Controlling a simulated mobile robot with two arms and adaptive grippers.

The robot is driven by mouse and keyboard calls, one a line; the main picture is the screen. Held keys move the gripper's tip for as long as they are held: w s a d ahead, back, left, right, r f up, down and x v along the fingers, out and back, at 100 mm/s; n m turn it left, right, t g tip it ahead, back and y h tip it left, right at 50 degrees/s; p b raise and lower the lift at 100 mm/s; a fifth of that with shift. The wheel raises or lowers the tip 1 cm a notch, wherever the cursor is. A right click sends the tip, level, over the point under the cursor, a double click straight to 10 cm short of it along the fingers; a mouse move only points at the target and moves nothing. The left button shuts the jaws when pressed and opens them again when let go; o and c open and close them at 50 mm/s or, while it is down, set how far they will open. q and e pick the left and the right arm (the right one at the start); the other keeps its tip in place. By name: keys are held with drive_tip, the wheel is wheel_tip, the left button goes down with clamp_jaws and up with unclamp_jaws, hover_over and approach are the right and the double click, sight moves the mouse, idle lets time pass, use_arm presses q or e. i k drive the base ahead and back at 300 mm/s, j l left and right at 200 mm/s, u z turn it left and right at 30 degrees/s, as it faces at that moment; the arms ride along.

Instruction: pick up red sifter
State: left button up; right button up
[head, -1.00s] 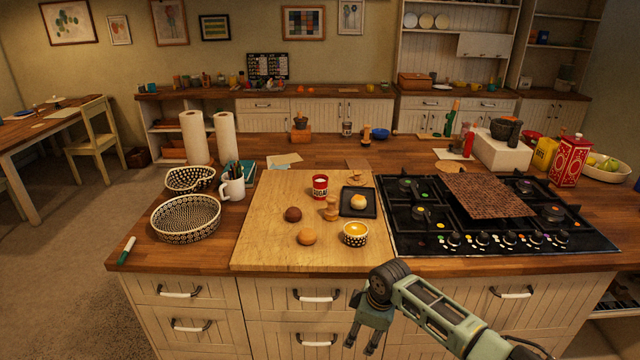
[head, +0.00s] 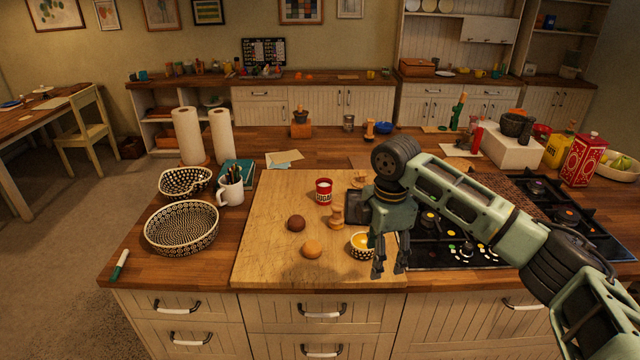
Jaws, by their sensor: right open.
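The red sifter (head: 323,192) looks like a small red can with white lettering and a pale top. It stands upright towards the back of the wooden board (head: 270,225). My right gripper (head: 389,272) is open and empty, fingers pointing down, over the board's right side. It is to the right of the red sifter and nearer the front, apart from it. My left gripper is out of view.
A wooden piece (head: 337,217), a dark ball (head: 296,223) and a tan ball (head: 312,249) sit in front of the sifter. A white mug (head: 231,191) and patterned baskets (head: 182,228) stand left. The stove (head: 455,250) lies right. The board's left part is clear.

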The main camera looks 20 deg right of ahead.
sight(323, 185)
drive_tip(key=i, duration=1.65)
